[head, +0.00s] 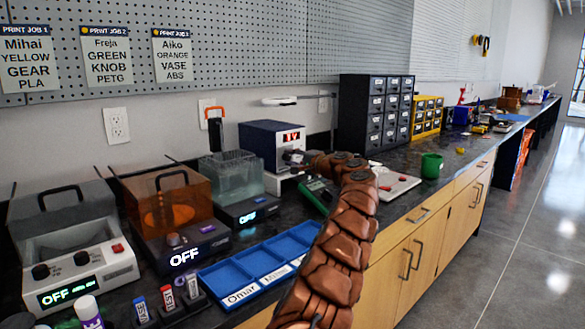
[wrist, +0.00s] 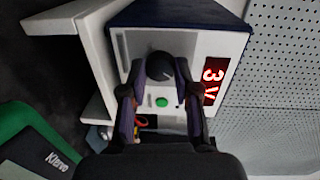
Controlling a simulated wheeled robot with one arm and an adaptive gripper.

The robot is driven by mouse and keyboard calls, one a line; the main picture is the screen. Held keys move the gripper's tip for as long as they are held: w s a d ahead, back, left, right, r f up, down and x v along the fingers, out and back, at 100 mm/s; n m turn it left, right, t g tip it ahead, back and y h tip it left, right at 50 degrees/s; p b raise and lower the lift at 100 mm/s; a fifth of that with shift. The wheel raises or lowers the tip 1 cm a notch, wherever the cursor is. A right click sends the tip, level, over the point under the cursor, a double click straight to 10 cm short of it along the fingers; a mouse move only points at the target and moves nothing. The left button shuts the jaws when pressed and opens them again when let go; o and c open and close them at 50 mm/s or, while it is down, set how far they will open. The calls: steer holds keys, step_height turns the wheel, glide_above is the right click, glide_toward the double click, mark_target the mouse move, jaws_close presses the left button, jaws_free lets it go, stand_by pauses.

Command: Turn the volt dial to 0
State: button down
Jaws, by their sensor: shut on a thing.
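The round black volt dial (wrist: 160,64) is on the front panel, above a green button (wrist: 162,102) in the wrist view. My gripper (wrist: 160,77) is shut on the dial, one finger on each side. In the head view my gripper (head: 296,158) is at the panel and hides the dial.
A green multimeter (head: 317,194) lies near my arm. Black drawers (head: 372,115) and a green mug (head: 432,165) are to the right.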

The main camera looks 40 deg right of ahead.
steer(key=n+b, duration=0.2)
steer(key=n, duration=0.1)
steer(key=n+b, duration=0.1)
steer(key=shift+a+f+n+h+b, duration=0.1)
steer(key=shift+f+n+h+b, duration=0.2)
steer(key=shift+b, duration=0.1)
steer(key=shift+r+n+b, duration=0.2)
steer(key=shift+n+b, duration=0.25)
steer(key=shift+n, duration=0.15)
steer(key=c, duration=0.8)
jaws_free()
steer(key=shift+c, duration=0.2)
steer(key=shift+s+r, duration=0.1)
